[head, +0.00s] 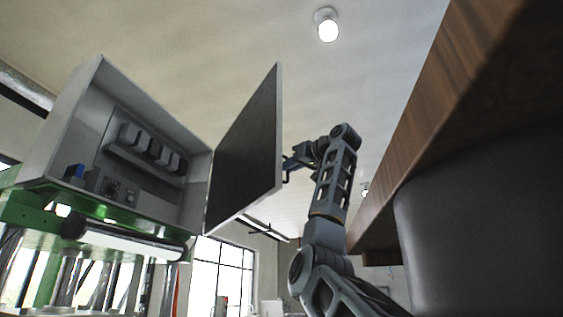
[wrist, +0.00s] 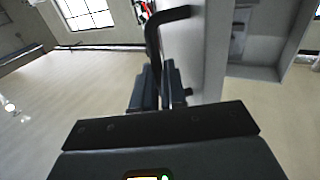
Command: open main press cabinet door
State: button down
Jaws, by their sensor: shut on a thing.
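The main press cabinet (head: 150,112) stands at the left of the head view with its inside exposed. Its door (head: 245,152) is swung wide open, dark on the inner face, hinged at the cabinet's right side. My gripper (head: 290,163) is at the outer side of the door, partly hidden by the door's edge. In the wrist view, the black bent door handle (wrist: 153,35) runs down between the fingers of my gripper (wrist: 160,82), which is shut on it. The light door panel (wrist: 216,50) is just right of the fingers.
Inside the cabinet are a row of grey modules (head: 152,147) and a control box with knobs (head: 113,188). A green press frame (head: 45,211) with metal columns is below. A wooden counter (head: 425,125) edges the right side, close to my arm.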

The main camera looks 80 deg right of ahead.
jog(key=shift+w+d, duration=0.15)
jog(key=c, duration=1.6)
grip_release()
jog(key=shift+c, duration=0.2)
jog(key=shift+o, duration=0.9)
jog(key=shift+w+d, duration=0.1)
jog(key=shift+w, duration=0.05)
jog(key=shift+o, duration=1.4)
